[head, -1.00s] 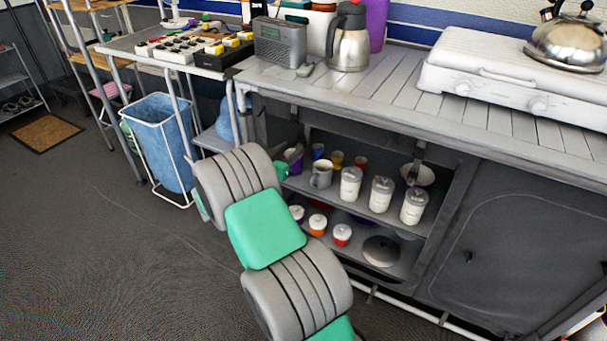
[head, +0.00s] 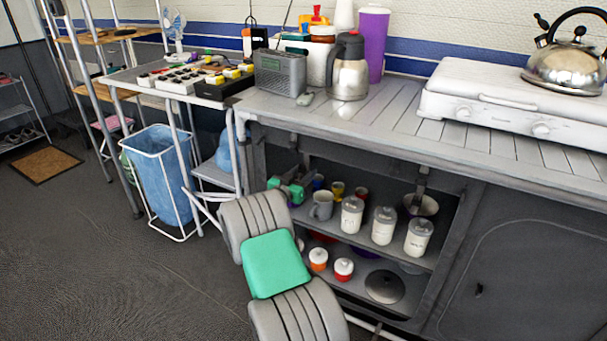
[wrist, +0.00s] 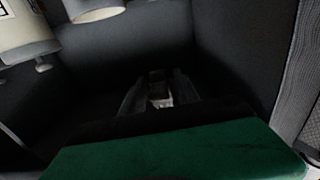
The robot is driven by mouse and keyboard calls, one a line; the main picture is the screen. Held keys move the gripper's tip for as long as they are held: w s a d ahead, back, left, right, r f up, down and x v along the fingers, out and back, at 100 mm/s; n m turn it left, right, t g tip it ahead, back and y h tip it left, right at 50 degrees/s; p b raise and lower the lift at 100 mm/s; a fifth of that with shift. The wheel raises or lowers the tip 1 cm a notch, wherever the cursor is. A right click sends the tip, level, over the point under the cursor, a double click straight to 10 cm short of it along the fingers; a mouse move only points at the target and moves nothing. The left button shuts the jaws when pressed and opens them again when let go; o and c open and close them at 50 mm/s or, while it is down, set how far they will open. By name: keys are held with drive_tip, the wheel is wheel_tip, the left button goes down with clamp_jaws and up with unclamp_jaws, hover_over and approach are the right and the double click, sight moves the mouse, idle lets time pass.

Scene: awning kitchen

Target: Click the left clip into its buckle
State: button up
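My gripper (head: 289,190) is inside the open left bay of the cabinet, at the upper shelf's left end. A dark strap-like piece (head: 293,146) hangs from the counter's underside just above it; I cannot make out a clip or buckle there. Another dark strap (head: 421,180) hangs further right, in front of a pale bowl. In the wrist view, my gripper's dark fingers (wrist: 160,95) point into deep shadow, beyond my green hand. A small pale patch shows between them; what it is, and whether they grip it, is unclear.
A grey mug (head: 321,206) and several lidded white jars (head: 383,226) stand on the upper shelf, right of my gripper. Red-lidded pots and a dark lid (head: 384,287) are below. The counter edge (head: 400,145) overhangs the bay. A blue laundry bin (head: 163,175) stands left.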

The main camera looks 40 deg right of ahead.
clamp_jaws()
idle(1.2)
